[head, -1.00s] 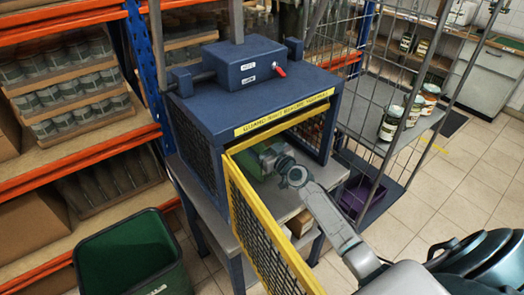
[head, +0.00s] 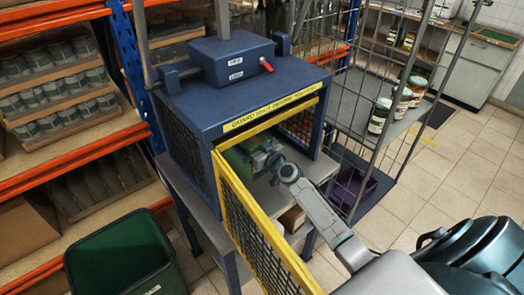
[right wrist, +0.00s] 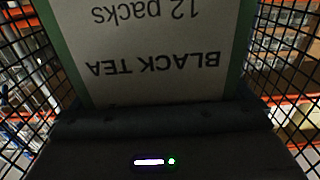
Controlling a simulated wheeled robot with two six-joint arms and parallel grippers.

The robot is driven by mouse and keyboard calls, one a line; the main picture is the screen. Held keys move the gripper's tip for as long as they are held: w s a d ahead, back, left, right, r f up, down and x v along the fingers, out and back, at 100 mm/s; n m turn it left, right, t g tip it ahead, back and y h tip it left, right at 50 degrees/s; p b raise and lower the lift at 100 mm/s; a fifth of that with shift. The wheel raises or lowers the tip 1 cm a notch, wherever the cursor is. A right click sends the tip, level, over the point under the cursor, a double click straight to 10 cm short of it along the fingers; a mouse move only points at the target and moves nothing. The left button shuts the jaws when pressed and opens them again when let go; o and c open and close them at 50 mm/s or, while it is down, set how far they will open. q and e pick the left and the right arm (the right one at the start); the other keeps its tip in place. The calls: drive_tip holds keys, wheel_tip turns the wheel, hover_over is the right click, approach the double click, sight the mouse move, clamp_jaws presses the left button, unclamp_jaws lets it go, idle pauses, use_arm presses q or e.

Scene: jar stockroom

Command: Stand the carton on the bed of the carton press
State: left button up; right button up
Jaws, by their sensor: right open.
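The carton press (head: 240,85) is a blue frame with a blue head box and a red switch on top. Its yellow mesh guard (head: 232,205) stands swung out at the front. The green carton (head: 258,153) is inside the press, partly hidden by my arm and the guard. In the right wrist view the carton (right wrist: 150,50) fills the top, its pale "BLACK TEA 12 packs" label upside down. My right gripper (head: 264,163) reaches in through the front opening and is open, close at the carton. My left gripper is out of view.
A green bin (head: 120,255) stands at front left, before an orange and blue rack of jars (head: 70,100). A wire cage trolley (head: 385,110) with jars stands right of the press. Mesh sides (right wrist: 25,90) flank my right wrist closely.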

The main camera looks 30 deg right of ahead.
drive_tip(key=s+d, duration=0.1)
drive_tip(key=s, duration=1.1)
drive_tip(key=shift+d, duration=0.35)
